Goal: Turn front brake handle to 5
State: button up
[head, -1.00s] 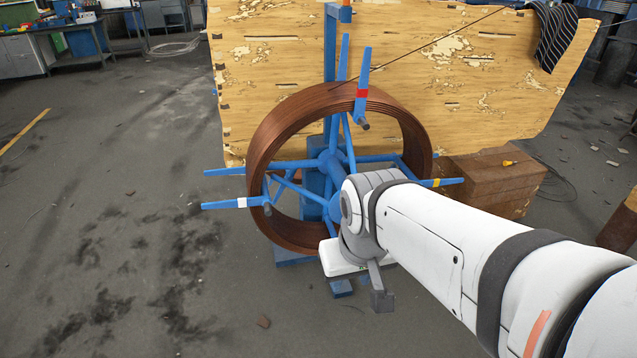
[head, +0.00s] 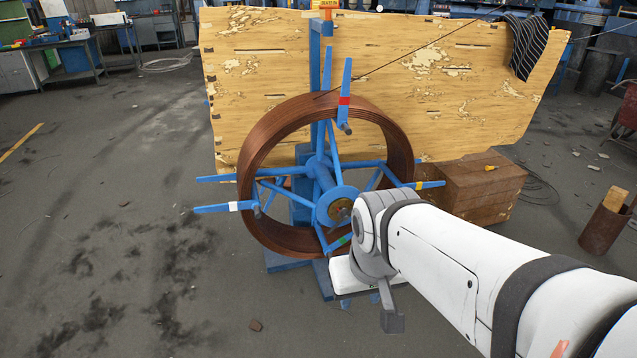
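A blue spoked reel (head: 322,170) holds a coil of copper-brown pipe (head: 262,150) and stands upright ahead of me. At its front hub is a blue disc with a brass-coloured centre (head: 340,211) and a small dark knob; I cannot tell for certain whether this is the front brake handle. No number or scale is readable there. My white arm reaches in from the lower right. My gripper (head: 390,312) is at its end, just right of and below the hub. One grey finger shows pointing down; the rest is hidden, so its opening is unclear.
A worn wooden board (head: 430,90) with a striped cloth (head: 526,45) stands behind the reel. A brown wooden block (head: 480,190) is to the right, and a rusty cylinder (head: 604,228) farther right.

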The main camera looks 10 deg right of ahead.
aim_at(342, 212)
jog(key=i, duration=0.85)
jog(key=u, duration=0.05)
